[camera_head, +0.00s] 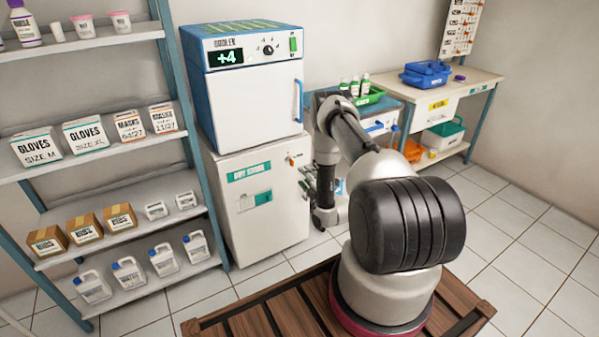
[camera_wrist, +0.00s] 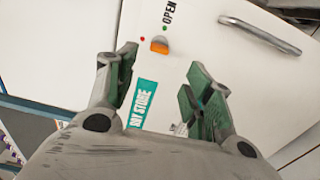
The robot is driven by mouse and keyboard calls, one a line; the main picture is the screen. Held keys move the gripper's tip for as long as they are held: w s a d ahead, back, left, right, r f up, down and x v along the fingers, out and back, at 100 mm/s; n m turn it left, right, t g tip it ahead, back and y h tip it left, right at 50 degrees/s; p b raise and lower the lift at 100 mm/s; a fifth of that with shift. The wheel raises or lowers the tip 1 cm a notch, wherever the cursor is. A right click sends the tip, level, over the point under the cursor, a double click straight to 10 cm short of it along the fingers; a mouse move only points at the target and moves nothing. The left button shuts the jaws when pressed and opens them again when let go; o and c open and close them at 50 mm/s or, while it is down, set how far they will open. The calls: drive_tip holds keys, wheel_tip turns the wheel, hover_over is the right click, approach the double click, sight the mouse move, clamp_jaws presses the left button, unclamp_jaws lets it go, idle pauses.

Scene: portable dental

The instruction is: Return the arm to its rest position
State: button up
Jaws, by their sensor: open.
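My gripper (camera_wrist: 160,95) is open and empty in the wrist view, its green-padded fingers apart. Behind it is the white front of the lower cabinet (camera_wrist: 250,85), with a teal "DRY STORE" label (camera_wrist: 144,102), an orange switch (camera_wrist: 159,45) marked OPEN and a metal handle (camera_wrist: 260,34). In the head view my arm (camera_head: 350,135) bends forward and down, with the gripper low beside the right side of the dry store cabinet (camera_head: 262,222). The gripper's fingers are small and partly hidden by the arm there.
A blue-and-white cooler (camera_head: 245,115) showing +4 stands on the cabinet. A shelf rack (camera_head: 95,165) with boxes and bottles is at left. A green tray (camera_head: 372,97) with bottles sits on a bench behind my arm. A desk (camera_head: 450,90) with a blue bin stands right. Tiled floor (camera_head: 545,240) is clear at right.

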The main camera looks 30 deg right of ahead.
drive_tip(key=shift+s, duration=0.6)
